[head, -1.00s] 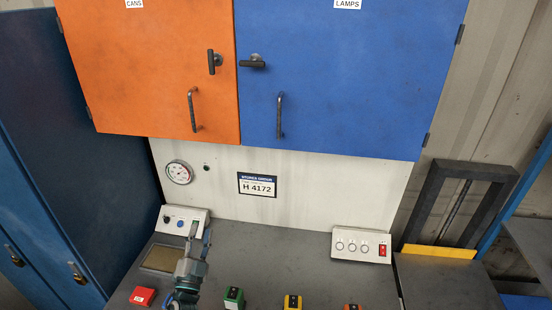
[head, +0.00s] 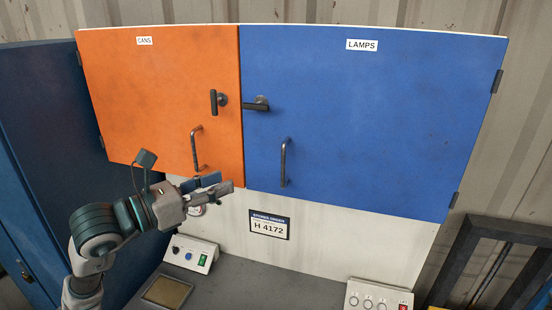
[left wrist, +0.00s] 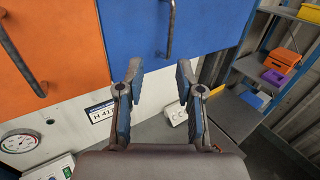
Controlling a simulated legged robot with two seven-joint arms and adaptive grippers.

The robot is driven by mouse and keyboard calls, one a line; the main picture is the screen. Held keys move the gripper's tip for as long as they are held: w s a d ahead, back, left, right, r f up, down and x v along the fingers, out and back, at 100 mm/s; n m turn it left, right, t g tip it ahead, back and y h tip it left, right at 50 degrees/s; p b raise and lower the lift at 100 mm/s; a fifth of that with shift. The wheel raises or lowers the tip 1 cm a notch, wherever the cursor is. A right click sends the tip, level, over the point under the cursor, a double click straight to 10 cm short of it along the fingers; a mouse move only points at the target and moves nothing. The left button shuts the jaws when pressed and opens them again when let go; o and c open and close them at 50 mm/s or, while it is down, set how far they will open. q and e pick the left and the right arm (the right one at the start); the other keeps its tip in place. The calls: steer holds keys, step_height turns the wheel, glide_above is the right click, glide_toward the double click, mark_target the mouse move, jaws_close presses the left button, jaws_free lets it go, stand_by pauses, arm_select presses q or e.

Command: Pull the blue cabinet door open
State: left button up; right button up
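The blue cabinet door (head: 370,120), labelled LAMPS, is shut, with hinges at its right edge. Its bar handle (head: 284,162) stands upright near the lower left corner, and a dark turn latch (head: 257,104) lies horizontal at its upper left. My left gripper (head: 222,188) is in front of the lower edge of the orange door, left of the blue door's bar handle and apart from it. In the left wrist view the gripper (left wrist: 158,75) is open and empty, with the blue door's handle (left wrist: 170,28) beyond and above the fingertips. My right gripper does not show.
The orange door (head: 165,95), labelled CANS, is shut, with its latch upright and its own bar handle (head: 196,150). Below are a grey bench (head: 260,288) and small control boxes (head: 192,253). Shelves (left wrist: 270,75) with bins stand at the right in the wrist view.

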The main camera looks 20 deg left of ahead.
mark_target(282, 164)
arm_select(q)
steer(key=p+x, duration=0.1)
steer(key=x, duration=0.4)
steer(key=s+d+p+x, duration=0.1)
steer(key=p+x, duration=0.1)
steer(key=x, duration=0.3)
steer(key=d+p+x, duration=0.1)
steer(key=x, duration=0.4)
steer(key=shift+s+d+r, duration=0.15)
steer(key=shift+d+r, duration=0.05)
steer(key=shift+d, duration=0.05)
steer(key=shift+w+a+f+p, duration=0.1)
steer(key=shift+w+a+p, duration=0.1)
steer(key=shift+a, duration=0.3)
steer(key=shift+w+a+f+p, duration=0.1)
steer(key=shift+w+a, duration=0.1)
steer(key=shift+a, duration=0.25)
steer(key=shift+s+d, duration=0.1)
steer(key=shift+d, duration=0.3)
steer(key=c, duration=0.6)
steer(key=shift+s+d+r, duration=0.15)
steer(key=shift+d, duration=0.25)
jaws_close()
steer(key=shift+a, duration=0.25)
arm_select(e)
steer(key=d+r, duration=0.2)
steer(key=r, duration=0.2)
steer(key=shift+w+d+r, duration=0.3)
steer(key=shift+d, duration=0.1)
